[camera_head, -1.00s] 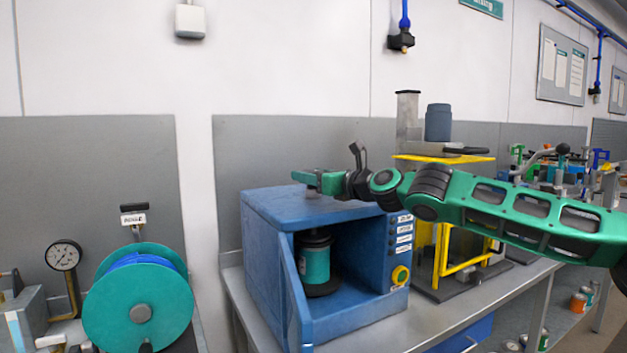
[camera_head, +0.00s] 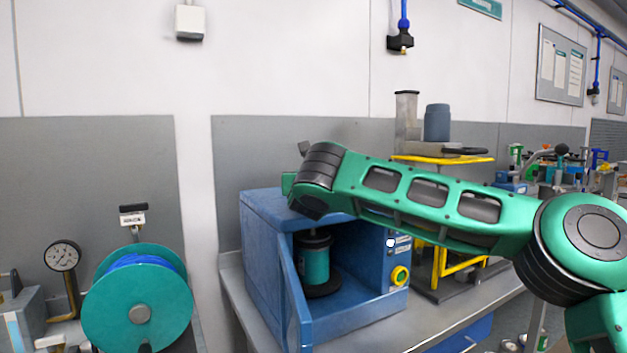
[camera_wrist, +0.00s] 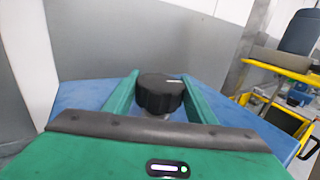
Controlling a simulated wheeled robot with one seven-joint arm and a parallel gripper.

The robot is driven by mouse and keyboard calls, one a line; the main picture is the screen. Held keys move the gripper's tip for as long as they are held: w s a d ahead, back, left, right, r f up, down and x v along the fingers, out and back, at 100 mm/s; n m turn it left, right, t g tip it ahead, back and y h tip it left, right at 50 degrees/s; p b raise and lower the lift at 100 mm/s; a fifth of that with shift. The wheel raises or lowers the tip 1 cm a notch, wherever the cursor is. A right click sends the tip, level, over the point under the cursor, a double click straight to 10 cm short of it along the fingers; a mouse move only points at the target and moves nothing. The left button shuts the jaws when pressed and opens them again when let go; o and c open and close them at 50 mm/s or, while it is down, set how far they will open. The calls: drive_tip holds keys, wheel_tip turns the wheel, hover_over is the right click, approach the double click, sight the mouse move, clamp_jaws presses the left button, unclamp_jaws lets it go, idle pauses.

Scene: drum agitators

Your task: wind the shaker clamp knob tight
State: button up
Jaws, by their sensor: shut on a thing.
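The shaker is a blue box (camera_head: 352,313) with an open front on the bench. A teal can (camera_head: 314,262) stands inside it under a dark clamp plate. The clamp knob (camera_wrist: 159,93) is black and ribbed with a white mark on top, and shows in the wrist view above the blue top. My gripper (camera_wrist: 160,95) has its two green fingers on either side of the knob, shut on it. In the head view my arm hides the knob and most of the gripper.
A yellow-framed stand (camera_head: 440,159) with a grey container stands close to the right of the shaker. A teal reel (camera_head: 138,300) and a dial gauge (camera_head: 63,256) are at the left.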

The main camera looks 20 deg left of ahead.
drive_tip(key=shift+w+d+r+m+h, duration=0.1)
drive_tip(key=shift+w+d+m+h, duration=0.05)
drive_tip(key=shift+m+h, duration=0.2)
idle(0.3)
drive_tip(key=o, duration=1.1)
drive_tip(key=shift+c, duration=0.2)
drive_tip(key=shift+s, duration=0.4)
drive_tip(key=v, duration=1)
drive_tip(key=shift+w+f, duration=0.1)
drive_tip(key=shift+f, duration=0.1)
